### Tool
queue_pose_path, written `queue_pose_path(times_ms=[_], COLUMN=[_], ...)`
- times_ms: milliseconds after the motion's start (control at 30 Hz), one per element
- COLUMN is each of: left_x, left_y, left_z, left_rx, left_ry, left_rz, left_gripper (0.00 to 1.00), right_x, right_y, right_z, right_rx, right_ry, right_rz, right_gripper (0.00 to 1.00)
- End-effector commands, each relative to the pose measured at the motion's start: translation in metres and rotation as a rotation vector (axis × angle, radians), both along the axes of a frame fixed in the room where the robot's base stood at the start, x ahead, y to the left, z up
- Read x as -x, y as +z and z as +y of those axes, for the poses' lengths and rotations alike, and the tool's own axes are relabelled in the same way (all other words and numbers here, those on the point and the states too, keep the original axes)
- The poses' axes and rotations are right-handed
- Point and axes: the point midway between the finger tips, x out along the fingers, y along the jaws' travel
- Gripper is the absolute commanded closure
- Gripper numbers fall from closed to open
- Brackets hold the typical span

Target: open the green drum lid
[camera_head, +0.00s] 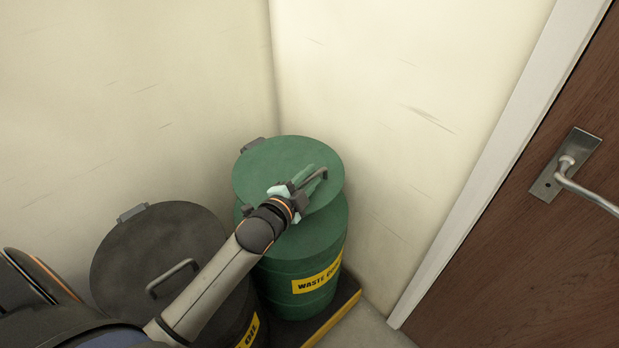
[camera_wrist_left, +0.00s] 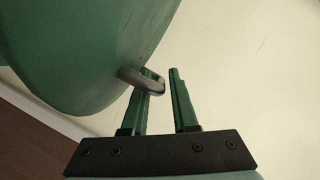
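The green drum (camera_head: 308,262) stands in the corner with a yellow waste label on its front. Its round green lid (camera_head: 268,165) appears tilted up off the drum, with the hinge (camera_head: 252,146) at the back left. The grey lid handle (camera_head: 322,174) is at the lid's front right edge. My left gripper (camera_head: 318,178) is at this handle. In the left wrist view the fingers (camera_wrist_left: 161,82) stand apart, and one finger appears to pass through the handle loop (camera_wrist_left: 128,76). The lid fills the upper left there (camera_wrist_left: 75,45). My right gripper is not in view.
A black drum (camera_head: 120,262) with a closed lid and bar handle stands to the left, partly under my left arm. Both stand on a yellow-edged dark base (camera_head: 340,318). Walls (camera_head: 380,110) close in behind; a brown door (camera_head: 530,260) is at right.

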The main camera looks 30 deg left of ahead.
Motion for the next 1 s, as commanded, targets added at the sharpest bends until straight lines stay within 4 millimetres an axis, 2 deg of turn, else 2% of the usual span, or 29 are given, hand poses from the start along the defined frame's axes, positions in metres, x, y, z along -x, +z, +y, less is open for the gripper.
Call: queue_pose_path(times_ms=[200, 400, 467, 1000], left_x=[-0.0001, 0.0, 0.0002, 0.0004], left_y=[-0.0001, -0.0002, -0.0002, -0.0007], left_z=[-0.0002, -0.0001, -0.0002, -0.0002], left_rx=[0.001, 0.001, 0.001, 0.001], left_ry=[0.0, 0.0, 0.0, -0.001], left_rz=[0.0, 0.0, 0.001, 0.002], left_gripper=[0.73, 0.95, 1.0, 1.0], right_x=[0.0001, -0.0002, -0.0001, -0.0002], right_y=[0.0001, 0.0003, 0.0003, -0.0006], right_z=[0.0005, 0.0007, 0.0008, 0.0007], right_rx=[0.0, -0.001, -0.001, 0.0], right_ry=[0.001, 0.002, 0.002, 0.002], right_rz=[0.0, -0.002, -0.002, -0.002], right_gripper=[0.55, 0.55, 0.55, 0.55])
